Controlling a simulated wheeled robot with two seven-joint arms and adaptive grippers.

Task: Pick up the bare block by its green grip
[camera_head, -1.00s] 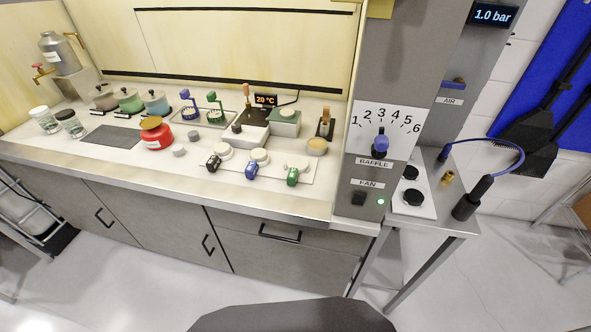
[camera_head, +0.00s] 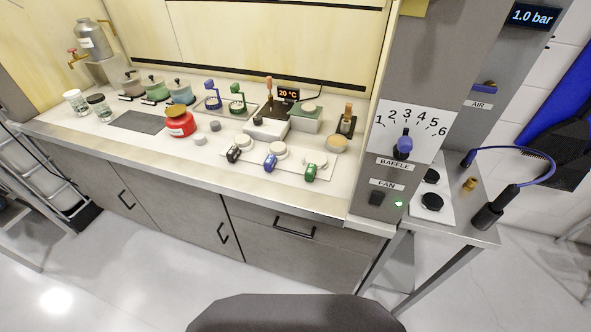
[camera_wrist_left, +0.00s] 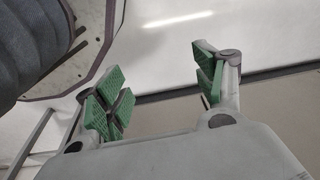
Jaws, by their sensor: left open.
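Three small coloured grips stand in a row in front of pale round pieces on a white plate in the head view: a black grip (camera_head: 234,154), a blue grip (camera_head: 270,161) and a green grip (camera_head: 310,173). The green grip is at the right end, beside a pale round piece (camera_head: 314,159). I cannot tell which block is bare. My left gripper (camera_wrist_left: 157,92) shows only in the left wrist view; its green-padded fingers are wide apart with nothing between them. It is away from the grips. My right gripper is not in view.
A red jar (camera_head: 180,121), lidded pots (camera_head: 155,88) and a dark mat (camera_head: 137,122) are left on the counter. Blue (camera_head: 212,95) and green (camera_head: 237,99) stands are behind. A grey panel with a baffle dial (camera_head: 403,146) rises at right. The counter's front strip is clear.

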